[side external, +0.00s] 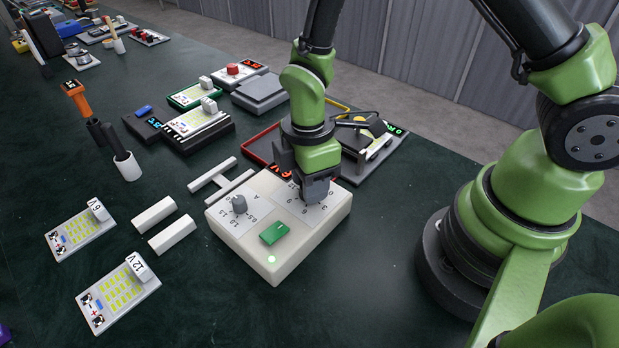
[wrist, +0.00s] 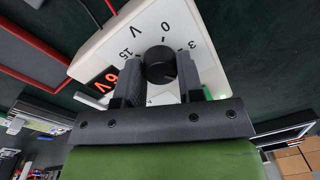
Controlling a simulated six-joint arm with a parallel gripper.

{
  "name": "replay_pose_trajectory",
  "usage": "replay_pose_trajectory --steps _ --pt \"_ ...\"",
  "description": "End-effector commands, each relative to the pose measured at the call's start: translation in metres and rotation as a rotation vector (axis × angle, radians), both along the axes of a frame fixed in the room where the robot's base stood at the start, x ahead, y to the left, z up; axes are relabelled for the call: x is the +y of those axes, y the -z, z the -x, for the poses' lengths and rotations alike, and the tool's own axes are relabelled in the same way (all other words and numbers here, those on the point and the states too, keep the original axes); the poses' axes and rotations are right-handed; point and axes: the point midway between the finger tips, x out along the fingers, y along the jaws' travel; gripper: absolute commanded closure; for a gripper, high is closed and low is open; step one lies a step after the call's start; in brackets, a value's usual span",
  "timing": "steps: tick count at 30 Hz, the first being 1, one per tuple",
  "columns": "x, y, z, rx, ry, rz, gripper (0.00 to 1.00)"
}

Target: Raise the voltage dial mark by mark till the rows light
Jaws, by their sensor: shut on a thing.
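The cream power supply box (side external: 283,262) stands mid-table with a grey A dial (side external: 239,204), a green switch (side external: 274,232) and a glowing green lamp (side external: 271,259). My gripper (side external: 318,190) points down over its V scale and hides that dial in the side view. In the wrist view, the jaws are shut on the black V dial (wrist: 159,52), with 0, 3 and 15 visible around it. The red display (wrist: 103,80) is lit and seems to read 6 V.
Two white bars (side external: 172,235) lie left of the box, near a grey T-shaped piece (side external: 212,173). A red-edged tray (side external: 262,148) and other modules (side external: 197,124) stand behind. The front table surface is clear.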

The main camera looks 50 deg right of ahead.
Motion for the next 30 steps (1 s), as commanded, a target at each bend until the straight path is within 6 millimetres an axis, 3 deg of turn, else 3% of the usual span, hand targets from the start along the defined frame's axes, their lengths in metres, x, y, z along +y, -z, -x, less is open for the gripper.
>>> replay_pose_trajectory --steps 9,24,25,28,30 --pt "0.0005 -0.0007 -0.0005 -0.003 0.107 -0.001 0.89" --pt "0.0006 -0.0008 -0.0004 -0.002 0.123 -0.002 0.89" --pt "0.0006 -0.0008 -0.0004 -0.003 0.123 -0.002 0.61" --pt "0.0005 -0.0007 -0.0004 -0.002 0.123 -0.001 0.40" --pt "0.0004 -0.0005 -0.0002 -0.002 0.123 -0.001 0.40"
